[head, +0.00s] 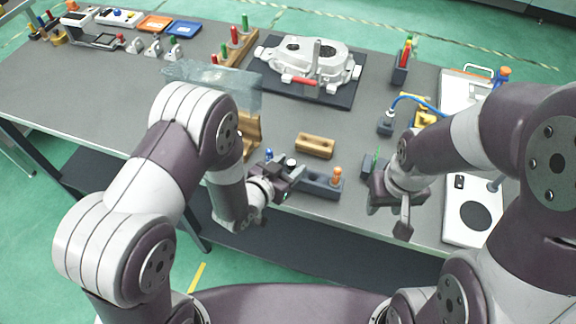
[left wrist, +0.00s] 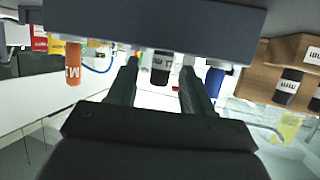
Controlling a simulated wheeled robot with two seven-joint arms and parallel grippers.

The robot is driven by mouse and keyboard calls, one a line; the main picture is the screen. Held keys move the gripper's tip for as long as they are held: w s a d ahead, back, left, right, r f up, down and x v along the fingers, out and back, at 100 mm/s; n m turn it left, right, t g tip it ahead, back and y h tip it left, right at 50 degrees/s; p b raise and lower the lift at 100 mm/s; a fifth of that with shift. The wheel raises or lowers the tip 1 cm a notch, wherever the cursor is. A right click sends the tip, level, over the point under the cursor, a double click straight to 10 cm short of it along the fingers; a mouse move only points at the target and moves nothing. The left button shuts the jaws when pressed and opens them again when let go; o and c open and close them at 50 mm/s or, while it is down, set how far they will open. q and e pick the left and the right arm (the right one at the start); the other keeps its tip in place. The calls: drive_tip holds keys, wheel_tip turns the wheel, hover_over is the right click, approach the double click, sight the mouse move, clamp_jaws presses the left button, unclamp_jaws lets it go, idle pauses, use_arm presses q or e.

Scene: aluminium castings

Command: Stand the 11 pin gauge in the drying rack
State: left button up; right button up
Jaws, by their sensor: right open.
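A black pin gauge (left wrist: 160,68), its marking small and seemingly 11, stands in a dark grey block (head: 322,188) near the table's front edge. The block fills the top of the left wrist view (left wrist: 150,28), upside down. My left gripper (head: 289,178) is around the gauge; its fingers (left wrist: 158,75) lie either side with a gap to each. An orange gauge (head: 337,174) and a blue gauge (head: 268,154) stand in the same block. My right gripper (head: 388,200) is open and empty, right of the block. I cannot tell which holder is the drying rack.
A wooden holder (head: 251,130) is partly hidden by my left arm; black-labelled gauges show there in the left wrist view (left wrist: 289,87). A casting (head: 310,65) sits on a dark plate further back.

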use_arm(q)
drive_tip(key=shift+s, duration=0.1)
drive_tip(key=v, duration=1.2)
drive_tip(key=shift+s+a+r+b, duration=0.15)
drive_tip(key=shift+s+r+b, duration=0.05)
drive_tip(key=shift+b, duration=0.1)
